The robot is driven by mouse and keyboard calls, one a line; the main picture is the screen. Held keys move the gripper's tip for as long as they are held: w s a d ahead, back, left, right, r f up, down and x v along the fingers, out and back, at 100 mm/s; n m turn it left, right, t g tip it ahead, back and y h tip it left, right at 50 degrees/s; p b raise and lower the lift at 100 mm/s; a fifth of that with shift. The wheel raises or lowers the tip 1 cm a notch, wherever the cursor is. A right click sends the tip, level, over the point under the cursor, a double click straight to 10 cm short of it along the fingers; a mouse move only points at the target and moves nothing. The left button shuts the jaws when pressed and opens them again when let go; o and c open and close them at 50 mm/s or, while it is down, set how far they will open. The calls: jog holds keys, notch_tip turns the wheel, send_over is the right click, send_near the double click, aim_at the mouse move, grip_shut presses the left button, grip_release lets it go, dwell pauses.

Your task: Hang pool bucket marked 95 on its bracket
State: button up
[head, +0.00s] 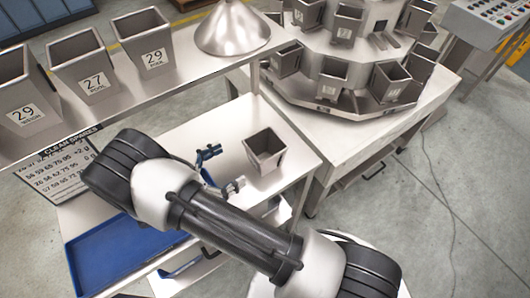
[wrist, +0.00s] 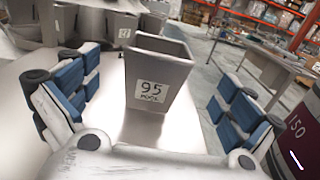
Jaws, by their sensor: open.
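The pool bucket marked 95 (wrist: 156,72) is a grey, tapered, open-topped metal bucket with a white label. It stands upright on the pale tabletop between the fingers of my gripper (wrist: 157,105) in the wrist view. The blue-padded fingers are spread, with a visible gap on each side of it. In the head view the bucket (head: 264,150) stands on the lower bench top, just right of my gripper (head: 222,168), and its label is turned away. The weigher (head: 335,95) at the back carries a ring of similar buckets. I cannot tell which bracket belongs to 95.
A raised shelf (head: 200,85) holds buckets marked 29 (head: 25,95), 27 (head: 88,65) and 29 (head: 145,42), plus a metal cone (head: 232,28). A "clean spares" board (head: 55,175) and a blue tray (head: 115,260) are at left. Open floor (head: 440,200) lies at right.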

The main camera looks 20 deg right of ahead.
aim_at(277, 137)
jog(key=b+x, duration=0.2)
jog(key=x, duration=1)
jog(key=shift+r, duration=0.1)
jog(key=shift+c, duration=0.4)
jog(key=c, duration=1.3)
